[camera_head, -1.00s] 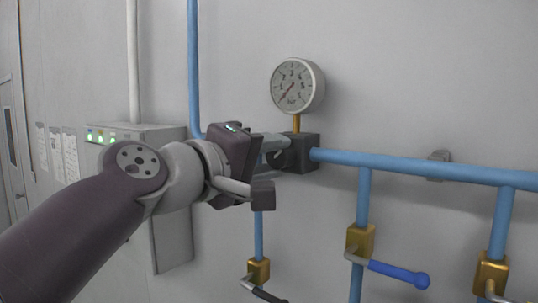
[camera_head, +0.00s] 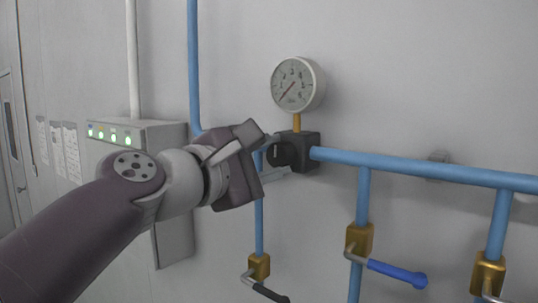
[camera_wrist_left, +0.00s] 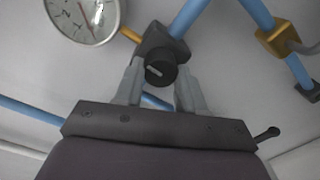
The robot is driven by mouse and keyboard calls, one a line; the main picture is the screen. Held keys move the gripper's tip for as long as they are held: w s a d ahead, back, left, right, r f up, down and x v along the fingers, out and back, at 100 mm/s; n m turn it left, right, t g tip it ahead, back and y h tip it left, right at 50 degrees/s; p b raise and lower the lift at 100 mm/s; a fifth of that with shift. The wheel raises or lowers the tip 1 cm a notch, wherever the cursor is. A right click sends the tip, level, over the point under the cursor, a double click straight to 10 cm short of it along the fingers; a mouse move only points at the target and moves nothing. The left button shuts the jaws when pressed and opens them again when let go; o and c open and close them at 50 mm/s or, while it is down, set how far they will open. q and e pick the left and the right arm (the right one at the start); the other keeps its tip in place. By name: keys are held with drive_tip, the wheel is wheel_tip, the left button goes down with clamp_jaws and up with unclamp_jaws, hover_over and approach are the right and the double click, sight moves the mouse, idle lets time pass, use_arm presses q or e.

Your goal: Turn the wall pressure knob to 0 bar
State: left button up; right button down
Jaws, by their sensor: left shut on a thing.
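The black pressure knob (camera_head: 285,151) sits on the left face of a dark regulator block (camera_head: 310,149) on the wall. In the left wrist view the round knob (camera_wrist_left: 160,70), with a pale mark on its face, sits between my two grey fingers. My left gripper (camera_head: 274,152) is shut on the knob, one finger on each side. A round pressure gauge (camera_head: 296,84) stands above the block; its needle points to the lower left, and its numbers are too small to read surely. The gauge is partly cut off in the left wrist view (camera_wrist_left: 85,15). My right gripper is not in view.
A blue pipe (camera_head: 420,169) runs right from the block, with branches down to brass valves (camera_head: 359,240). One valve has a blue lever (camera_head: 398,273). A grey box (camera_head: 150,135) with green lights is on the wall at left, behind my arm.

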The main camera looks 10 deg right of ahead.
use_arm(q)
drive_tip(key=shift+n, duration=0.3)
idle(0.4)
drive_tip(key=o, duration=1.1)
drive_tip(key=shift+c, duration=0.2)
drive_tip(key=b+v, duration=0.5)
drive_tip(key=v, duration=0.7)
drive_tip(key=shift+a+b, duration=0.3)
drive_tip(key=shift+b, duration=0.1)
